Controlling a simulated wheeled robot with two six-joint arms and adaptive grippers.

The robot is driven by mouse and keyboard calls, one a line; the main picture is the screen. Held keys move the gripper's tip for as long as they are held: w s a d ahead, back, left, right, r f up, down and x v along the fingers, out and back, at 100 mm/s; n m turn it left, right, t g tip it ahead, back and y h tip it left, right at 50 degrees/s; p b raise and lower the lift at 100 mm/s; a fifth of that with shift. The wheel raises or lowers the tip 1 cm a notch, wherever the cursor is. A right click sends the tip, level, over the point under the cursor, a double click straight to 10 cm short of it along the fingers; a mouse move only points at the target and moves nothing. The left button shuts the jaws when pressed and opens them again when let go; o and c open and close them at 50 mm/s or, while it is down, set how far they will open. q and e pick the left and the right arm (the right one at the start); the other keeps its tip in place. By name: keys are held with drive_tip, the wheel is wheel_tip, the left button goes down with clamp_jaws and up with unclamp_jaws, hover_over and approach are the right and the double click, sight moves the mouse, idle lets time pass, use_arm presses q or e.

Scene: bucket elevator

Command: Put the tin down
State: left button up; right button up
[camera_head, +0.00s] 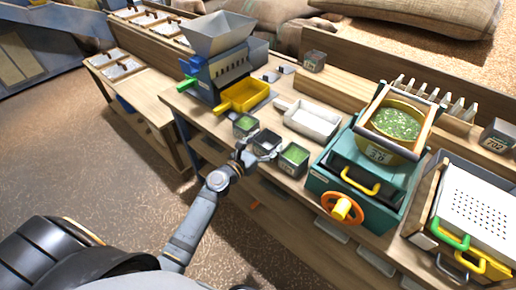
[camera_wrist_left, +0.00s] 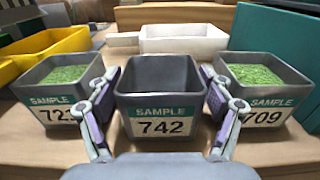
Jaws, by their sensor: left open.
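An empty grey tin labelled SAMPLE 742 (camera_wrist_left: 160,115) stands upright at the bench's front edge, level with its neighbours. It also shows in the head view (camera_head: 267,139). My left gripper (camera_head: 257,153) is open, with one finger on each side of this tin. In the left wrist view the fingers (camera_wrist_left: 160,100) appear slightly apart from its walls. A tin with green contents (camera_wrist_left: 62,95) stands to its left, its number partly covered by a finger. Tin 709 (camera_wrist_left: 262,90), also with green contents, stands to its right. My right gripper is not in view.
A yellow tray (camera_head: 243,97) under a hopper machine (camera_head: 217,40) and a white tray (camera_head: 311,120) lie behind the tins. A teal machine (camera_head: 335,190) with an orange knob stands to the right. The neighbouring tins leave little room beside the fingers.

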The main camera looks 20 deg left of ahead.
use_arm(q)
drive_tip(key=b+v, duration=0.5)
drive_tip(key=v, duration=0.6)
drive_tip(key=shift+s+b, duration=0.25)
drive_tip(key=shift+b, duration=0.15)
